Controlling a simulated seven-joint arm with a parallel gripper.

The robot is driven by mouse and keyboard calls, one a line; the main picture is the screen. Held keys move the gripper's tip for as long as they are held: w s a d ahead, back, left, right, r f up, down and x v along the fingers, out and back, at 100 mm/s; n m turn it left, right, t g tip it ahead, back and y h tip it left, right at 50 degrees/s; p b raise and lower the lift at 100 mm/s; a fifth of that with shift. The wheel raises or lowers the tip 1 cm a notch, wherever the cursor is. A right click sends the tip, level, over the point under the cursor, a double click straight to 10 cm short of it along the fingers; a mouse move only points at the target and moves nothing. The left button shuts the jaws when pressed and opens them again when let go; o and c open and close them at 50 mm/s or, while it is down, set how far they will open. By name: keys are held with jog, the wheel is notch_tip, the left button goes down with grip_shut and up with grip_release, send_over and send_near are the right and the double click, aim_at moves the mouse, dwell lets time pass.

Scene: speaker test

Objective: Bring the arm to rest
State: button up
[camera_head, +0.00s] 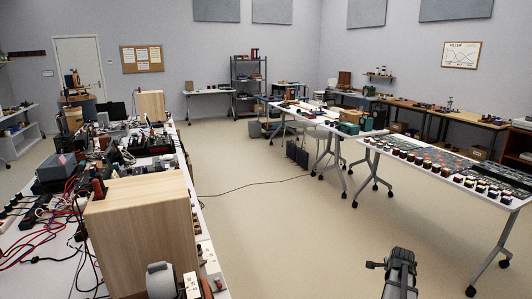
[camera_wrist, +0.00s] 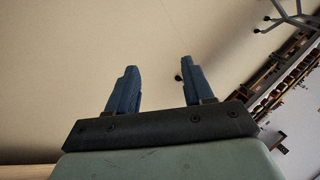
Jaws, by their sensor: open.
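My gripper (camera_wrist: 155,90) shows in the wrist view with its two blue-grey fingers spread well apart. Nothing is between them, and bare beige floor lies behind them. In the head view, my arm shows at the bottom right of centre, over open floor. The arm is apart from both the left table and the right table in that view. Most of the arm is outside the head view.
A cluttered left table (camera_head: 222,292) carries a wooden speaker box (camera_head: 140,235), cables and equipment. A right table (camera_head: 430,184) holds rows of small jars. A black cable (camera_head: 245,187) crosses the floor (camera_head: 270,235), which is otherwise clear between the tables.

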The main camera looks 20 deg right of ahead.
jog(key=s+a+f+n+g+y, duration=0.15)
jog(key=a+f+n, duration=0.25)
jog(key=a+f, duration=0.6)
jog(key=a+f+n+g+y, duration=0.1)
jog(key=a+f+n+y, duration=0.15)
jog(key=a+f, duration=0.7)
jog(key=a+f+n+g+y, duration=0.15)
jog(key=a+f+n, duration=0.3)
jog(key=a, duration=1.05)
jog(key=s+a+f+n+g, duration=0.3)
jog(key=s+a+n, duration=0.3)
jog(key=s+a, duration=0.5)
jog(key=s+a+f+n+g, duration=0.4)
jog(key=s+a+f+n, duration=0.2)
jog(key=s+a, duration=0.4)
jog(key=s+h, duration=0.1)
jog(key=s, duration=0.3)
jog(key=shift+a, duration=0.4)
